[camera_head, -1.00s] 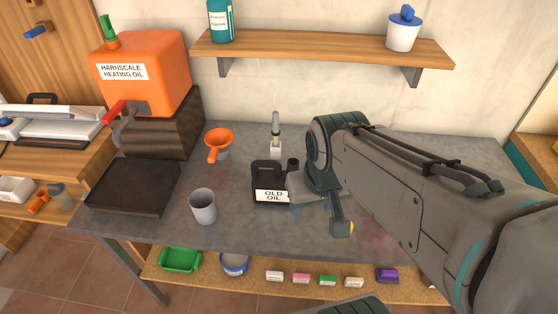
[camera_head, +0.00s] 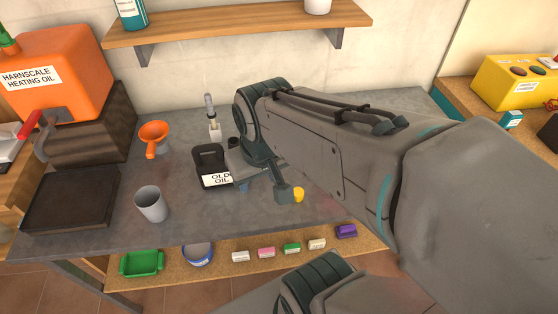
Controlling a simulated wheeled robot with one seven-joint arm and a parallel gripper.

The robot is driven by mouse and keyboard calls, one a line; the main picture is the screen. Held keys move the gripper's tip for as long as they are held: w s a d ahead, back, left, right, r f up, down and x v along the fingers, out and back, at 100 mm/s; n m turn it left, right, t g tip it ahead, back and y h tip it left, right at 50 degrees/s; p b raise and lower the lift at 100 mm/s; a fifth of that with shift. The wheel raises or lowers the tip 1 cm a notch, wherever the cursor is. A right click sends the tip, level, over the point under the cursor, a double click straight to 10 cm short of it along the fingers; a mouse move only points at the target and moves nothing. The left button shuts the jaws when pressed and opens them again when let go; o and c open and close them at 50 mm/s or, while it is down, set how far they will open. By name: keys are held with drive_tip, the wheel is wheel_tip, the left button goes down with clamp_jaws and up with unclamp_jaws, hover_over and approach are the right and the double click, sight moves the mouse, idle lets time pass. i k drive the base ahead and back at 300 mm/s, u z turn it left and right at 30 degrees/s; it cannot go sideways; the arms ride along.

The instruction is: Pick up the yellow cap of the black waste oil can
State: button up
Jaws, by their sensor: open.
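The black waste oil can (camera_head: 209,160), labelled "OLD OIL", stands upright on the grey workbench, its dark open neck at its right. The small yellow cap (camera_head: 299,194) shows on the bench to the right of the can, just right of my gripper's right finger. My gripper (camera_head: 263,189) points down from the arm, open, between the can and the cap. The cap appears outside the fingers; whether it touches the right finger I cannot tell. The gripper's wrist hides part of the can's right side.
A grey cup (camera_head: 151,204), an orange funnel (camera_head: 153,137) and a dark tray (camera_head: 70,200) are to the left. A thin tool in a white holder (camera_head: 213,123) stands behind the can. An orange oil tank (camera_head: 60,75) is at far left. My arm covers the bench's right part.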

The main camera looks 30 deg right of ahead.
sight(299, 192)
drive_tip(key=z, duration=0.05)
drive_tip(key=k, duration=1.25)
drive_tip(key=u, duration=0.6)
drive_tip(key=i, duration=1.3)
drive_tip(key=z, duration=0.7)
